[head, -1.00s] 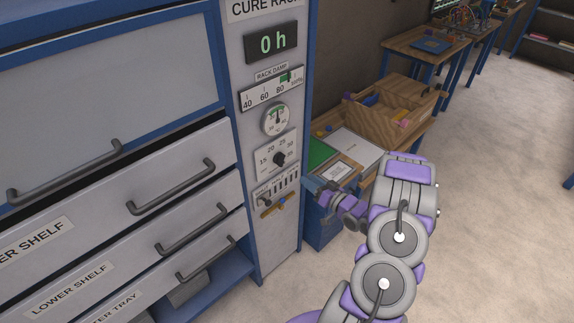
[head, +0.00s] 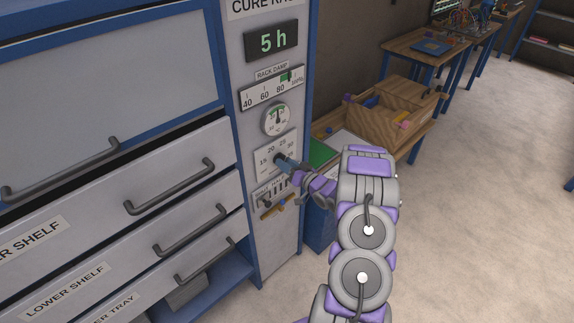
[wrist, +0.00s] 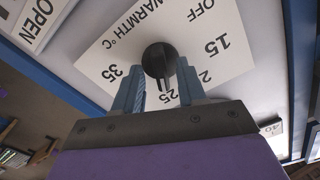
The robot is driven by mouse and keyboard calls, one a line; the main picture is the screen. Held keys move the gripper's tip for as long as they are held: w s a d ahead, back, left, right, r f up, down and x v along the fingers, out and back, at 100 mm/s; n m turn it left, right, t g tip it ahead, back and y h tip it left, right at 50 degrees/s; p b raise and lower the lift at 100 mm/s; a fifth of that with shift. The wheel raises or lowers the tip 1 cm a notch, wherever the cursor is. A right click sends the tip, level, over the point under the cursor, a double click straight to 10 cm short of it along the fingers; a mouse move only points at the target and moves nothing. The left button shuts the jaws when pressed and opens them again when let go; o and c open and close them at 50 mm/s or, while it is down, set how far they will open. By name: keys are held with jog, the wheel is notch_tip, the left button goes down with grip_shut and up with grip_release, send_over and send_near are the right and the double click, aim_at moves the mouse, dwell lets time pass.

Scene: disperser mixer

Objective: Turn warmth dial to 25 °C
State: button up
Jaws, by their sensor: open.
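The warmth dial's black knob (wrist: 158,58) sits on a white plate (wrist: 105,58) marked WARMTH °C, OFF, 15, 25 and 35, seen upside down in the wrist view. The 20 is partly covered by a finger. My gripper (wrist: 159,70) is open, with one blue-grey finger on each side of the knob. I cannot tell whether the fingers touch it or exactly where the knob points. In the head view my gripper (head: 282,160) is in front of the dial plate (head: 264,160) and hides the knob.
Drawers with handles (head: 168,187) are at left. A workbench with a wooden box (head: 385,110) is behind my arm.

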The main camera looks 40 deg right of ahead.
jog(key=shift+c, duration=0.4)
grip_shut()
jog(key=shift+n+p, duration=0.3)
jog(key=shift+p, duration=0.05)
jog(key=shift+o, duration=0.4)
grip_release()
jog(key=shift+d, duration=0.15)
jog(key=s+d+p, duration=0.1)
jog(key=s+p, duration=0.1)
jog(key=s, duration=1.5)
jog(key=shift+s+d, duration=0.15)
jog(key=shift+s, duration=0.05)
